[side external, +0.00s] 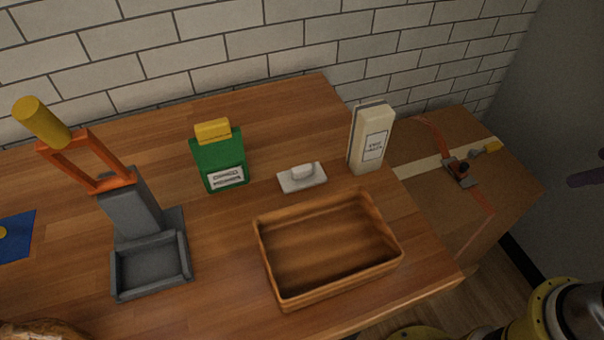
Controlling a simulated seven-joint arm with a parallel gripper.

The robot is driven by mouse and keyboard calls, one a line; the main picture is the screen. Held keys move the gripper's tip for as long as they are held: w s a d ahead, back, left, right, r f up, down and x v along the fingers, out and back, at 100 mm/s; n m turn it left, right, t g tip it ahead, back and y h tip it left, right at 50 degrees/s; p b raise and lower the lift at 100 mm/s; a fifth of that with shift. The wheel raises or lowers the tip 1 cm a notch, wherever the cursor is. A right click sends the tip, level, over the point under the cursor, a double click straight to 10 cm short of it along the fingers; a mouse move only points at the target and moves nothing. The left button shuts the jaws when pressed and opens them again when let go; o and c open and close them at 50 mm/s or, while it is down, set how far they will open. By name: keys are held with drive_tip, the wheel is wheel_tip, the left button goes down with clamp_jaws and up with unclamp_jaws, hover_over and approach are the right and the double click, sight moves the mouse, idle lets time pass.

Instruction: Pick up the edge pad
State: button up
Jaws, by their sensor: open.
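A small white pad-like block with a raised rounded grip on top (302,178) lies flat on the wooden table, behind the brown tray. It looks like the edge pad, but no readable label confirms this. It stands apart from the things around it, and nothing covers it. My gripper does not show in the side external view.
A brown open tray (272,284), empty, stands in front of the pad. A green bottle with a yellow cap (218,160) stands left, a cream labelled carton (370,138) right. A grey press with an orange lever (132,212) stands far left. A lower box (505,190) sits right.

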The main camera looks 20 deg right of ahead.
drive_tip(key=w+a+r+n, duration=0.1)
drive_tip(key=w+r+n, duration=0.2)
drive_tip(key=w+r, duration=0.4)
drive_tip(key=w+a+r+n+g+y, duration=0.1)
drive_tip(key=w+a+r+n, duration=0.2)
drive_tip(key=w, duration=0.2)
drive_tip(key=w+a+r+n+g, duration=0.1)
drive_tip(key=w+a+r+n, duration=0.2)
drive_tip(key=w+a, duration=0.15)
drive_tip(key=n+g+h, duration=0.1)
drive_tip(key=n+g, duration=0.3)
drive_tip(key=n, duration=0.3)
hover_over(302, 167)
drive_tip(key=f, duration=2.4)
drive_tip(key=shift+s+a+f, duration=0.15)
drive_tip(key=shift+a+f, duration=0.15)
drive_tip(key=shift+d+f, duration=0.15)
drive_tip(key=shift+f, duration=1.45)
drive_tip(key=shift+d+f, duration=0.15)
drive_tip(key=shift+f, duration=1.45)
drive_tip(key=c, duration=1.4)
